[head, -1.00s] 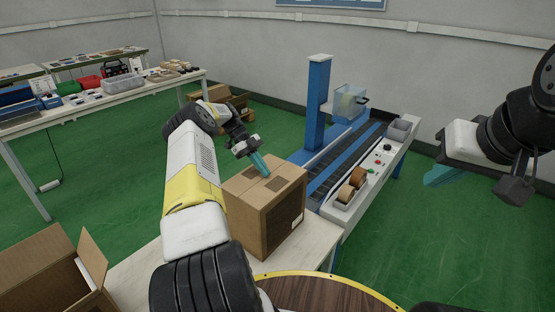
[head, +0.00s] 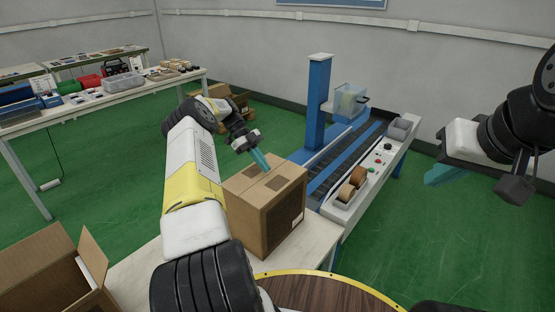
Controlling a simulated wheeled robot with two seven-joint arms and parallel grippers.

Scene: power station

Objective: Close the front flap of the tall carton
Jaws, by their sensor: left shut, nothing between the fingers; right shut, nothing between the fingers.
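The tall carton (head: 268,222) is a brown cardboard box standing upright on a pale table. Its top looks flat, with the visible flaps lying down; I cannot tell whether the front flap lies fully flush. My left gripper (head: 262,163) is shut and empty, its teal fingertips at the far part of the carton's top, touching or just above it. My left arm hides the carton's left side. My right gripper (head: 441,175) is shut and empty, raised at the right, well away from the carton.
An open carton (head: 45,270) stands at the lower left. A blue taping machine with a roller conveyor (head: 340,165) stands right behind the carton. A round wooden top (head: 325,292) is at the bottom. Green floor is free at the right.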

